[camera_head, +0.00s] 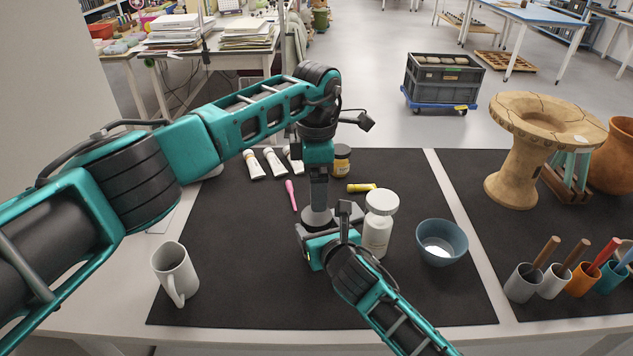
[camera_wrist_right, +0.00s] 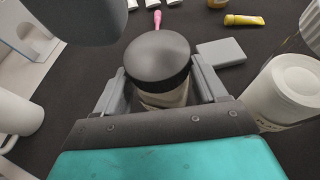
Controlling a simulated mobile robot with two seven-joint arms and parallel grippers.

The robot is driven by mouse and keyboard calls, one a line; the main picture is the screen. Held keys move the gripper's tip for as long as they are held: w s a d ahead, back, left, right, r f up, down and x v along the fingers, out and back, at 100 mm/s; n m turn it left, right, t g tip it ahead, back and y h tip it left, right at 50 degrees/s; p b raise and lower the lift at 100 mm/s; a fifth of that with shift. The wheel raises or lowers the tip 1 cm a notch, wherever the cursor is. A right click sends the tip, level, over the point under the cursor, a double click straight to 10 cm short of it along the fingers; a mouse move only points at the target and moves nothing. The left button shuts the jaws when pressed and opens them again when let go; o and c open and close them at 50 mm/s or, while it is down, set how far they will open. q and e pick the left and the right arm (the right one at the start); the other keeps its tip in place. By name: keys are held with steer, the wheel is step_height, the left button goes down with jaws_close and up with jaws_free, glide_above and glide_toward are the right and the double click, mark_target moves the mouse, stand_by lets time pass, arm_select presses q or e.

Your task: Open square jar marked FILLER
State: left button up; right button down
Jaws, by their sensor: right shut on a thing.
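A jar with a round dark grey lid (camera_wrist_right: 158,57) stands between the fingers of my right gripper (camera_wrist_right: 160,90). The lid sits on the jar, and a strip of its pale body (camera_wrist_right: 165,97) shows below; I see no lettering. In the head view the lid (camera_head: 316,217) shows as a grey disc, with the body hidden behind my right gripper (camera_head: 318,236). My right gripper is shut on the jar's body. My left gripper (camera_head: 318,200) points down above the lid. Its fingers are too hard to make out to tell if they are open.
A white lidded bottle (camera_head: 379,225) stands close right of my right gripper, with a blue bowl (camera_head: 442,242) beyond. A mug (camera_head: 175,273) stands at left.

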mark_target(316, 215)
arm_select(q)
steer(key=shift+f+m, duration=0.2)
steer(key=shift+m, duration=0.3)
step_height(316, 215, down, 8)
steer(key=shift+r, duration=0.15)
steer(key=c, duration=1.1)
steer(key=n, duration=0.6)
steer(key=shift+n, duration=0.4)
